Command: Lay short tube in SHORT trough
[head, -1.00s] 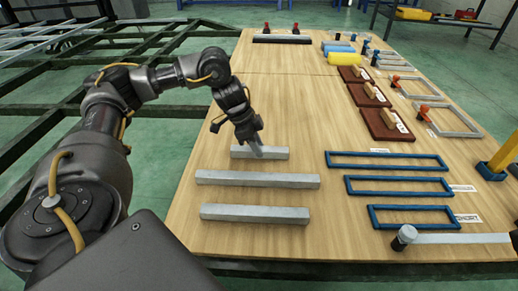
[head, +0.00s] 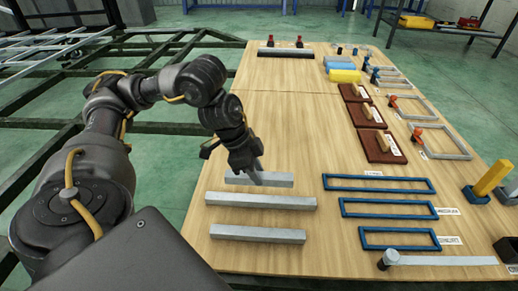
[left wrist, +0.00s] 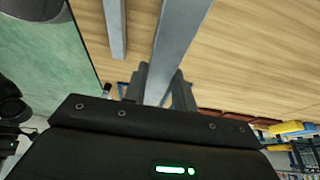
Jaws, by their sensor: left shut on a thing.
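Three grey square tubes lie in a row on the left of the wooden table. The farthest is the short tube (head: 278,180), and my left gripper (head: 255,178) is shut on it. In the left wrist view the short tube (left wrist: 182,35) runs between the fingers (left wrist: 158,85). I cannot tell its height above the table. The SHORT trough (head: 400,247) is the nearest and smallest of three blue frames right of the tubes, and it is empty. Its label (head: 450,240) is beside its right end. My right gripper is not in view.
The middle tube (head: 260,201) and near tube (head: 258,234) lie in front of the held one. Two longer blue troughs (head: 380,191) (head: 390,216) lie behind the SHORT one. A grey strip (head: 445,260) lies along the front. Bare table separates tubes and troughs.

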